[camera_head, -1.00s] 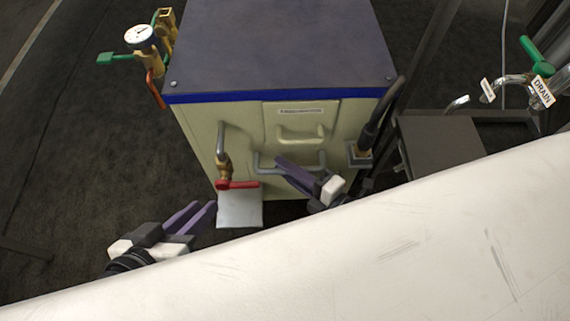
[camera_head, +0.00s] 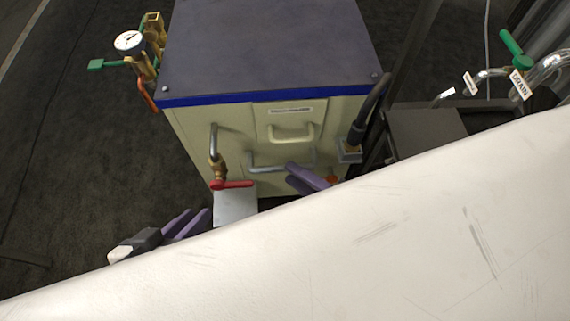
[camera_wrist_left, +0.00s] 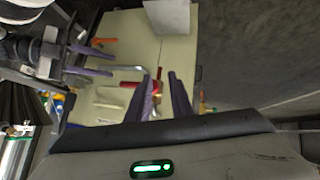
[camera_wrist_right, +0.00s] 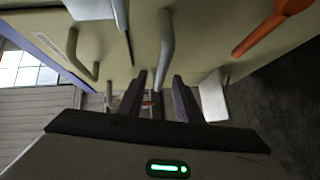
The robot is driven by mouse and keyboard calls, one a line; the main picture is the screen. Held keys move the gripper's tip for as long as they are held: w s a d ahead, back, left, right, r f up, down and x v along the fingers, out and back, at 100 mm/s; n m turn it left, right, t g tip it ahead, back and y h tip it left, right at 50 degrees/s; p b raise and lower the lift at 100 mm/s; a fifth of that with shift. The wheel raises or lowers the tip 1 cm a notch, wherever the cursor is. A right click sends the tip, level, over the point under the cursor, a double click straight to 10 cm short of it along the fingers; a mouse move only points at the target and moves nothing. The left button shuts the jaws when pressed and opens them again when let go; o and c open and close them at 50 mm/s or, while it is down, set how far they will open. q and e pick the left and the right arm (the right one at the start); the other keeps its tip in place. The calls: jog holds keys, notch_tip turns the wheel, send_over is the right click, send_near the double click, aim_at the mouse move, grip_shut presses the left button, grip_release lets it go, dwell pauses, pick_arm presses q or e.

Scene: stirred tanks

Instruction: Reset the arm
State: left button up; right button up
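My left gripper (camera_head: 187,223) is in the lower left of the head view, left of the beige cabinet. Its purple fingers are apart with nothing between them, as the left wrist view (camera_wrist_left: 163,92) also shows. My right gripper (camera_head: 308,177) is in front of the cabinet's lower front, near a grey bar handle (camera_head: 266,169). In the right wrist view (camera_wrist_right: 158,90) its fingers are apart and hold nothing; whether it touches the handle I cannot tell.
The cabinet (camera_head: 270,45) has a dark top, a red-handled tap (camera_head: 232,184) and a thick dark hose (camera_head: 368,110). A gauge (camera_head: 129,42) with brass fittings stands at its left. Green-handled pipes with a DRAIN tag (camera_head: 520,85) are at right. Dark floor at left is mostly clear.

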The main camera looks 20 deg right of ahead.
pick_arm(q)
jog(key=shift+a+f, duration=0.2)
jog(key=shift+f, duration=0.2)
pick_arm(e)
jog(key=shift+v, duration=0.9)
